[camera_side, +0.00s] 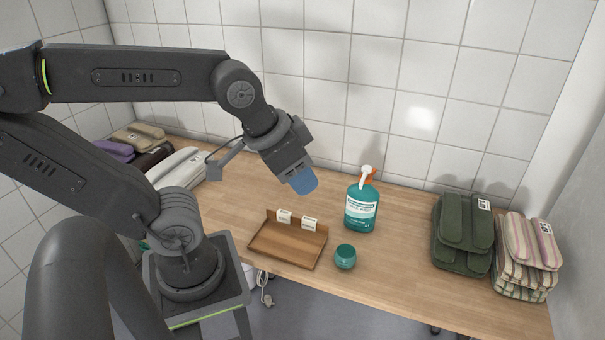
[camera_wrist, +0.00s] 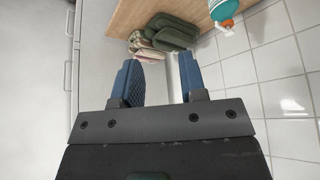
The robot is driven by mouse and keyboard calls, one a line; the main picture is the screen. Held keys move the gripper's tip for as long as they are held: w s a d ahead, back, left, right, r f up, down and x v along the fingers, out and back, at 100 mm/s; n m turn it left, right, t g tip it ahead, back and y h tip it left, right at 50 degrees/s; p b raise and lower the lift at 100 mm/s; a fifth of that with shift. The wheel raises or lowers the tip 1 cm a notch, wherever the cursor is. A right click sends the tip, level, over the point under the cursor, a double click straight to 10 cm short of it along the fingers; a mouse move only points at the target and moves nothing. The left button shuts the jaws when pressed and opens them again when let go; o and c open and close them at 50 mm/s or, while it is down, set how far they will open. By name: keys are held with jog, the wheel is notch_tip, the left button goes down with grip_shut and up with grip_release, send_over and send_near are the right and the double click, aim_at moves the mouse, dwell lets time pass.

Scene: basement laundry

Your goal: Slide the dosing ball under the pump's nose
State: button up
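The dosing ball (camera_side: 345,257) is a small teal cup-like ball standing on the wooden table near its front edge, right of a wooden tray. The pump bottle (camera_side: 361,208) is teal with a white label and stands upright behind the ball. Its white pump head (camera_side: 366,172) has an orange part beside it. The ball is apart from the bottle, in front of it. My gripper (camera_side: 303,183) is in the air above and behind the tray, left of the bottle. In the wrist view its two blue fingers (camera_wrist: 161,82) are apart with nothing between them. Part of the bottle (camera_wrist: 222,10) shows at the top there.
A wooden tray (camera_side: 285,250) with two white cards at its back lies left of the ball. Green folded cloths (camera_side: 462,235) and striped ones (camera_side: 527,258) are stacked at the right. More folded cloths (camera_side: 140,138) lie at the back left. The table between bottle and green stack is clear.

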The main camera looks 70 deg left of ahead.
jog(key=shift+c, duration=0.5)
jog(key=shift+w+f, duration=0.1)
jog(key=shift+f, duration=0.1)
jog(key=shift+c, duration=0.8)
jog(key=f+m+g+y, duration=0.1)
jog(key=f+m, duration=0.1)
jog(key=w+f+m+g+y, duration=0.1)
jog(key=f+m, duration=0.1)
jog(key=f, duration=0.1)
jog(key=shift+w+a+f, duration=0.15)
jog(key=shift+f, duration=0.1)
jog(key=c, duration=0.4)
jog(key=f+m+y, duration=0.1)
jog(key=f+m, duration=0.1)
jog(key=w+f+m+y, duration=0.1)
jog(key=f+m, duration=0.4)
jog(key=shift+w+g+y, duration=0.3)
jog(key=shift+g+y, duration=0.1)
grip_shut()
jog(key=m+t+y, duration=0.2)
jog(key=m+t, duration=0.2)
jog(key=m, duration=1.2)
send_near(342, 263)
notch_tip(342, 263, down, 4)
jog(key=w+a, duration=0.3)
jog(key=shift+w+a, duration=0.25)
